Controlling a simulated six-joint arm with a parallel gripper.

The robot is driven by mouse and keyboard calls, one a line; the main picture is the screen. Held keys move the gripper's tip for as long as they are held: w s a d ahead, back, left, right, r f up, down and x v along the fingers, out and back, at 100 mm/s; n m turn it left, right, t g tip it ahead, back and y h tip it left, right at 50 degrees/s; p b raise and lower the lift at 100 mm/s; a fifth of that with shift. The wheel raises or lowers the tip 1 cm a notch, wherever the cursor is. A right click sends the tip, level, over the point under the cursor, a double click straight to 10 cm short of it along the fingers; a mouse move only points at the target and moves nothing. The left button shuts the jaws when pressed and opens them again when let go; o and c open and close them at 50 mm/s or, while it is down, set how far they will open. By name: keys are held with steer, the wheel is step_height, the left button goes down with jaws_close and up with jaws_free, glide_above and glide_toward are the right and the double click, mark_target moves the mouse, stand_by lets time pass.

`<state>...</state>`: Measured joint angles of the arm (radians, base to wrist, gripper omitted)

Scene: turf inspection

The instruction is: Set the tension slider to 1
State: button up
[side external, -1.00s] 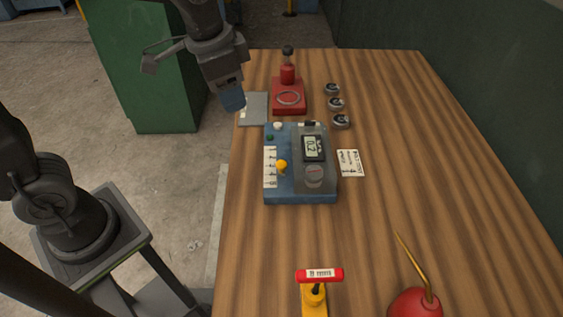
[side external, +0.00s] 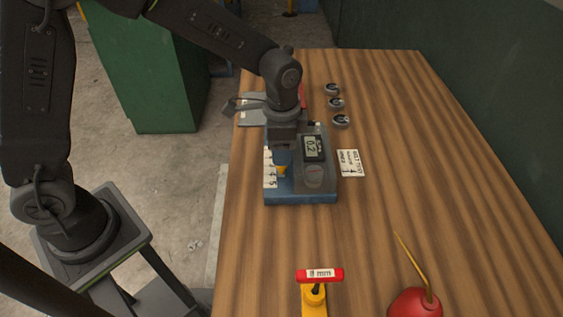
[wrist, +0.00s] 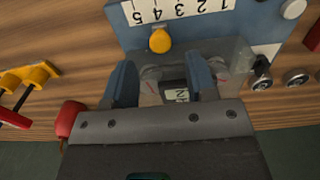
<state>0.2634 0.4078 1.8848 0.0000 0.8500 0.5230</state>
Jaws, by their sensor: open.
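The blue tension device (side external: 300,197) sits on the wooden bench, with a grey top, a display (side external: 311,147) and a dial (side external: 314,175). Its yellow slider knob (wrist: 160,40) stands beside a white scale (wrist: 180,9) numbered 1 to 5. In the wrist view the knob appears near the 4, though the angle makes the exact mark uncertain. It also shows below my gripper in the side view (side external: 281,171). My gripper (wrist: 162,78) is open over the device, its blue fingers spread, with the knob just beyond the tips and between their lines. It partly hides the scale in the side view.
Several small round metal parts (side external: 336,104) lie behind the device. A printed card (side external: 350,163) lies to its right. A yellow tool with a red handle (side external: 320,275) and a red oil can (side external: 415,303) are at the front. The bench's right side is clear.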

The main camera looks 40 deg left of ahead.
mark_target(281, 169)
steer(key=shift+f, duration=2.7)
steer(key=shift+c, duration=0.4)
